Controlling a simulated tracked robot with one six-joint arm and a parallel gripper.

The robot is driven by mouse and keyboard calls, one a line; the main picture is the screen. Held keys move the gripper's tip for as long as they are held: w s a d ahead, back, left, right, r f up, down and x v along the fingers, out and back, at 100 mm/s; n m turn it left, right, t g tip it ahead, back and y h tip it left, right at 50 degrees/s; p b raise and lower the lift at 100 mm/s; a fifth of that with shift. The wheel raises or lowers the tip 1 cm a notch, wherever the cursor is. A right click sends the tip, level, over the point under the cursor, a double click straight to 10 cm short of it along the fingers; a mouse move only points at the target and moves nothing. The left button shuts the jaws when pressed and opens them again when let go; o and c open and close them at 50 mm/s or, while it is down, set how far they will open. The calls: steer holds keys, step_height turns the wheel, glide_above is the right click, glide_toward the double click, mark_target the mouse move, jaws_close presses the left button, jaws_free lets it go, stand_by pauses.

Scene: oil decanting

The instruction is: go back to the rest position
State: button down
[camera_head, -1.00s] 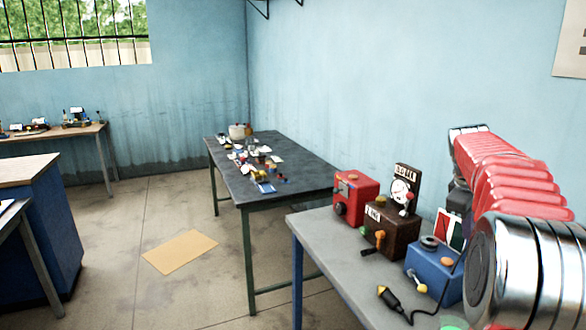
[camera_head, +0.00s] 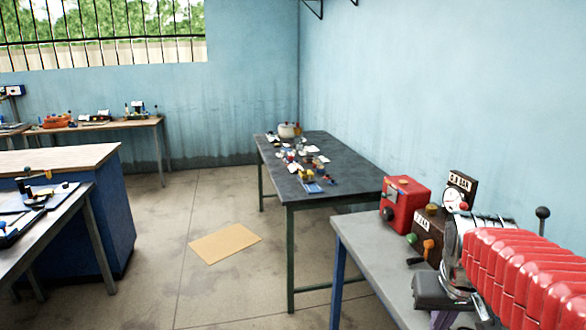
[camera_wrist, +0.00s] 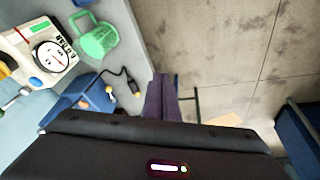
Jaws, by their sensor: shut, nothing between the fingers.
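My gripper (camera_wrist: 162,97) shows in the wrist view as two dark purple fingers shut against each other, with nothing between them. It hangs over the edge of the grey bench, with the floor below and to the right. In the head view my red-sleeved arm reaches in from the right edge over the near grey bench (camera_head: 365,237). A sliver of purple finger shows at the bottom there, but the fingertips are out of frame.
A dark table (camera_head: 350,180) with small items stands behind. Floor with a tan sheet (camera_head: 225,243) is open left.

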steer(key=s+a+f+n+t+y, duration=0.1)
steer(key=s+a+n+t, duration=0.1)
steer(key=s+a, duration=0.8)
steer(key=shift+s+a, duration=0.35)
steer(key=shift+a, duration=0.6)
steer(key=shift+f, duration=0.1)
